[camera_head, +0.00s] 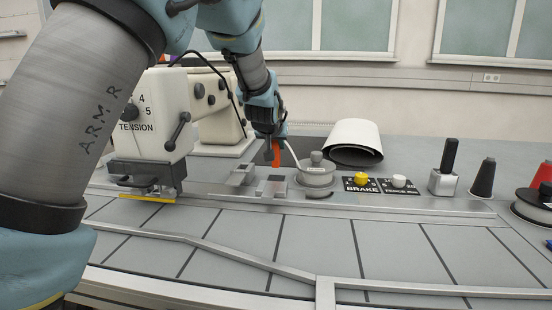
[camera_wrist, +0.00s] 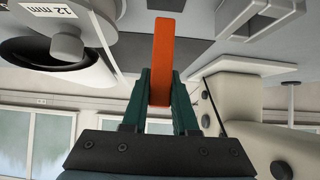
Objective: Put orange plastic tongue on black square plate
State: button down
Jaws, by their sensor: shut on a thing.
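The orange plastic tongue (camera_head: 276,154) hangs down from my gripper (camera_head: 272,142) in the head view, above the table behind the metal blocks. In the wrist view, the orange tongue (camera_wrist: 162,50) stands between the two green fingers of my gripper (camera_wrist: 160,88), which is shut on it. The tongue's far end points away from the fingers. A dark flat patch (camera_head: 312,145) lies on the table behind my gripper and may be the black square plate. It is partly hidden, so I cannot tell its full outline.
A cream sewing machine (camera_head: 165,110) stands left of my gripper. A grey round weight (camera_head: 317,170) is close on the right, with a rolled white and black sheet (camera_head: 355,140) behind it.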

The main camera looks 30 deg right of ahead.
jog(key=shift+f+p, duration=0.35)
jog(key=shift+f, duration=1.65)
jog(key=shift+f, duration=0.1)
jog(key=c, duration=0.7)
grip_release()
jog(key=shift+f, duration=0.1)
jog(key=shift+r, duration=0.25)
jog(key=shift+b+v, duration=0.35)
jog(key=shift+v, duration=5.7)
